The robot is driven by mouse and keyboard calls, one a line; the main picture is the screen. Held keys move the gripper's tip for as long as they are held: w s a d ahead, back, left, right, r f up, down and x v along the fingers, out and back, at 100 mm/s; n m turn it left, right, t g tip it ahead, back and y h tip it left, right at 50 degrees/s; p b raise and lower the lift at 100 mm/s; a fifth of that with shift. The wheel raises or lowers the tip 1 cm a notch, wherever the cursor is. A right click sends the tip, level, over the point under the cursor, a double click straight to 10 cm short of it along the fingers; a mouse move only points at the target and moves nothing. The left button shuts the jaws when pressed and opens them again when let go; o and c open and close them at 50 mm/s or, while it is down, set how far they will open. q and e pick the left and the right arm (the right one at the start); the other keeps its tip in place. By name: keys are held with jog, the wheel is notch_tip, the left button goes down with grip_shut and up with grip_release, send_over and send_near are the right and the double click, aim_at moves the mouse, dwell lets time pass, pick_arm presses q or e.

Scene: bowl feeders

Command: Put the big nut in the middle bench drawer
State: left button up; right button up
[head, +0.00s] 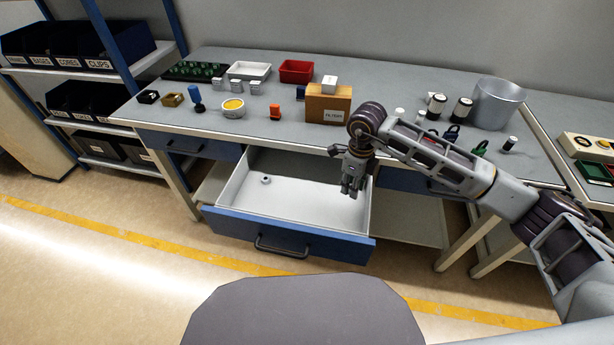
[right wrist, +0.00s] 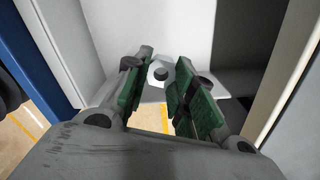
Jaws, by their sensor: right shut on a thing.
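The middle bench drawer (head: 335,245) is pulled open below the bench; it has a blue front, a dark handle and a white inside. My right gripper (head: 352,190) points down over the right part of the open drawer in the head view. In the right wrist view its green-padded fingers (right wrist: 160,88) are shut on the big nut (right wrist: 161,73), a light grey hexagon with a dark hole, at the fingertips. The nut is not clear in the head view. A small grey piece (head: 265,180) lies on the drawer floor at the left. My left gripper is not in view.
The bench top (head: 290,135) holds a wooden box (head: 328,103), a red tray (head: 297,71), a white tray (head: 249,71), a metal pot (head: 497,103) and several small parts. A closed blue drawer (head: 187,145) is at the left. Most of the open drawer's floor is bare.

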jog(key=shift+f, duration=0.15)
send_over(347, 211)
jog(key=shift+f, duration=2.35)
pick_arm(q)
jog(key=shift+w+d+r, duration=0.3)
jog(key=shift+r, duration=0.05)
pick_arm(e)
jog(key=shift+f, duration=0.5)
notch_tip(347, 211, down, 3)
jog(key=shift+b, duration=0.35)
jog(key=shift+f, duration=0.55)
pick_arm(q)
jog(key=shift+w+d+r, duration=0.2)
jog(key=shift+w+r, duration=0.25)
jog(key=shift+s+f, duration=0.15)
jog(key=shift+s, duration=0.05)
